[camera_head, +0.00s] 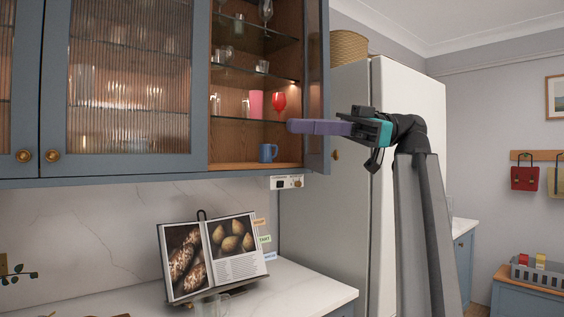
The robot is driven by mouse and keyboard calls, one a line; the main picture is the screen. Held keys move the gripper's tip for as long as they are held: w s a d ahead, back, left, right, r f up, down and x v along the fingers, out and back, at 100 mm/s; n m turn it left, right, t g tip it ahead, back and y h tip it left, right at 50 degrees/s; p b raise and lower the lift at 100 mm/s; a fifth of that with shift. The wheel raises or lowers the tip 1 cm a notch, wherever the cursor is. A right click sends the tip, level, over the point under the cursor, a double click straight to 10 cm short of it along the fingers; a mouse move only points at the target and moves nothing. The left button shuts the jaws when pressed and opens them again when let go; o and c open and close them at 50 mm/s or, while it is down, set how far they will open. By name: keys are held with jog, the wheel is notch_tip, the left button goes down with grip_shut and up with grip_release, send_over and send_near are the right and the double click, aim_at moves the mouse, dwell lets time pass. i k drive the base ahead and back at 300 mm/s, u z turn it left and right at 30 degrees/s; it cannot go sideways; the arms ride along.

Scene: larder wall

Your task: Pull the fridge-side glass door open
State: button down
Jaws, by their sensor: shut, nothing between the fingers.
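The fridge-side glass door (317,60) is the rightmost door of the blue-grey wall cabinet. It stands swung well out from the cabinet and shows almost edge-on, leaving the shelves behind it exposed. Its round brass knob (335,155) shows just right of its outer edge. My gripper (291,126) reaches in from the right with its purple fingers together and empty. The fingers cross in front of the door in the picture, above the knob. I cannot tell whether they touch the door.
Two ribbed-glass doors (130,85) to the left are shut. The open compartment holds glasses, a red goblet (279,102) and a blue mug (268,152). A tall pale fridge (380,220) stands right. A cookbook on a stand (212,255) sits on the counter below.

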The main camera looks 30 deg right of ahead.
aim_at(317, 154)
jog(key=u, duration=0.5)
jog(key=i, duration=0.95)
jog(key=u, duration=0.35)
